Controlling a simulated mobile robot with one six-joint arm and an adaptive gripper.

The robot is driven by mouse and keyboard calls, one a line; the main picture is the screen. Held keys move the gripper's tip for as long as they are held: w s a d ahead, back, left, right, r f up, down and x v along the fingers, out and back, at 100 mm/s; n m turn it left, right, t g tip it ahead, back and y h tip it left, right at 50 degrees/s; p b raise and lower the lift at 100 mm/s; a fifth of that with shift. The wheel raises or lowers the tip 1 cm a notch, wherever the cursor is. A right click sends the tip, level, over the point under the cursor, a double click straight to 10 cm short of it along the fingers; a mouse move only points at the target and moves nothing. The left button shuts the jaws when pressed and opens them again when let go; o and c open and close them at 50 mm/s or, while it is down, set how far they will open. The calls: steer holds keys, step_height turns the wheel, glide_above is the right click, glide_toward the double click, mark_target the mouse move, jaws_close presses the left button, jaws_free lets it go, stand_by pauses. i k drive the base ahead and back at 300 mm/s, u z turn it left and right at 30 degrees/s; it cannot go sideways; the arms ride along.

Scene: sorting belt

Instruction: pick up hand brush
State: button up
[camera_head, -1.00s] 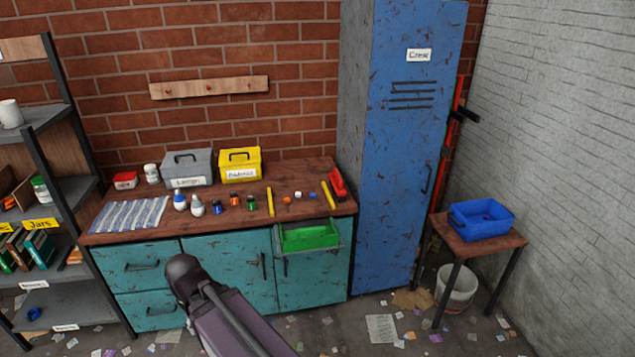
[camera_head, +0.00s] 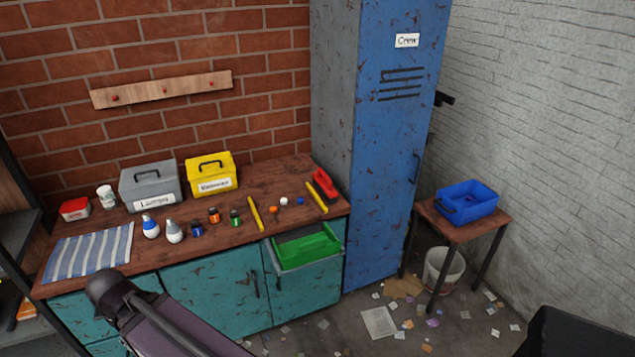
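A red item with a dark lower part (camera_head: 324,186) lies at the back right corner of the wooden worktop, close to the blue locker. It may be the hand brush, but it is too small to be sure. No other thing in view looks clearly like a brush. A purple and dark link of my arm (camera_head: 160,325) reaches in from the bottom, in front of the cabinet. My gripper's fingers are not in view.
The worktop (camera_head: 280,180) holds a striped cloth, grey and yellow boxes, bottles and small items. A green drawer (camera_head: 303,246) stands open. A blue bin (camera_head: 466,203) sits on a side table above a white bucket (camera_head: 444,268). A dark shape (camera_head: 575,333) fills the bottom right corner.

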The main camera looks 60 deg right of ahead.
mark_target(323, 181)
steer(key=z, duration=0.35)
steer(key=i, duration=0.6)
steer(key=z, duration=0.7)
steer(key=i, duration=0.45)
steer(key=z, duration=0.3)
